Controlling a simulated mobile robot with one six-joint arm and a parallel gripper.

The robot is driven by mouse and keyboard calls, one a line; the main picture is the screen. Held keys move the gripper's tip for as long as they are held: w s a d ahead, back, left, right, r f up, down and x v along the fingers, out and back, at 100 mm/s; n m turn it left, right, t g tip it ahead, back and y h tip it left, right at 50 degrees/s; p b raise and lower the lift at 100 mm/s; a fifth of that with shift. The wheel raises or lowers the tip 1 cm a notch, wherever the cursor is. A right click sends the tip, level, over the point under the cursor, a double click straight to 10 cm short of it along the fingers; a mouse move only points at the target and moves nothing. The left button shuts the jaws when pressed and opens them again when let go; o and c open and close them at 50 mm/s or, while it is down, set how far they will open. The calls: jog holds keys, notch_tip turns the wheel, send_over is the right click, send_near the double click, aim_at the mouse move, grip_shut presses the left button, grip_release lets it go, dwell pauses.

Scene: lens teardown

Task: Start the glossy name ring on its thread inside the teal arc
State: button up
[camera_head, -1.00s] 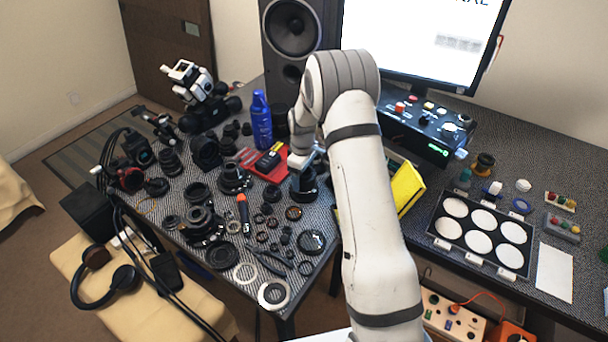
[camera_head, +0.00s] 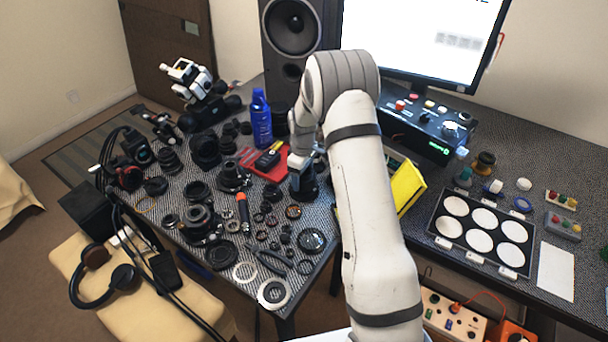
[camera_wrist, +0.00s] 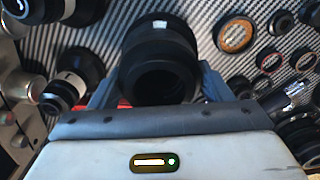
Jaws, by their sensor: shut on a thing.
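My gripper (camera_head: 303,184) is over the patterned bench, below the speaker. In the wrist view its two grey-blue fingers (camera_wrist: 158,95) stand on either side of a black cylindrical lens part (camera_wrist: 160,42). The gripper is shut on this part. It has a dark round opening facing the camera and a small white mark on its far side. I cannot tell whether a separate glossy name ring is at its rim. I cannot make out a teal arc in either view.
Lens parts and rings crowd the bench, including an orange-rimmed ring (camera_wrist: 235,33). A red tray (camera_head: 262,165), a blue bottle (camera_head: 261,122) and a yellow panel (camera_head: 405,188) stand close to the arm. A case of white discs (camera_head: 482,232) lies at the right.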

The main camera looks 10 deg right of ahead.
jog(key=o, duration=1.1)
jog(key=shift+c, duration=0.2)
notch_tip(320, 180, up, 8)
jog(key=shift+r+b, duration=0.1)
jog(key=shift+b, duration=0.3)
jog(key=s+r+m+t, duration=0.1)
jog(key=s+r+m, duration=0.4)
jog(key=s+r, duration=1.05)
jog(key=s+r+m+t, duration=0.1)
jog(key=s+m, duration=0.4)
jog(key=s, duration=1.4)
jog(key=shift+s+d+r+t, duration=0.15)
jog(key=shift+r+t, duration=0.1)
jog(key=shift+t, duration=0.15)
